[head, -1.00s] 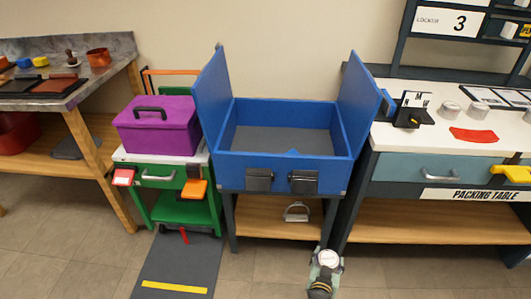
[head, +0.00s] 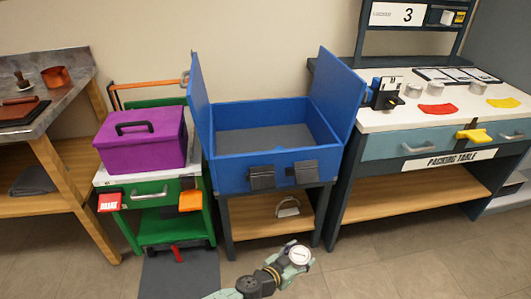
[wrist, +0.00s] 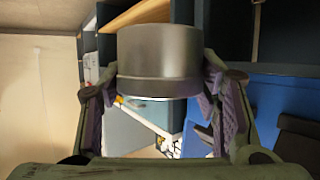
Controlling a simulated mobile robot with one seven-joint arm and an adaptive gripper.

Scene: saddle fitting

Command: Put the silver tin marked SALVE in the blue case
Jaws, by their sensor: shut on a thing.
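The blue case (head: 262,174) stands on a dark-framed stand with its two flaps raised and its top open; the grey floor I can see inside is bare. My gripper (head: 296,256) is in front of the stand, lower than the case and apart from it. It is shut on a silver tin (wrist: 158,60), which shows between the fingers in the wrist view. In the head view the tin's pale round top (head: 300,254) faces up, but its marking is too small to read. Blue panels of the case (wrist: 275,100) show at right in the wrist view.
A purple box (head: 142,143) sits on a green cart left of the case. The packing table (head: 410,117) at right bears several silver tins (head: 413,90), a red piece (head: 438,109) and a black device (head: 388,94). The floor before the stand is clear.

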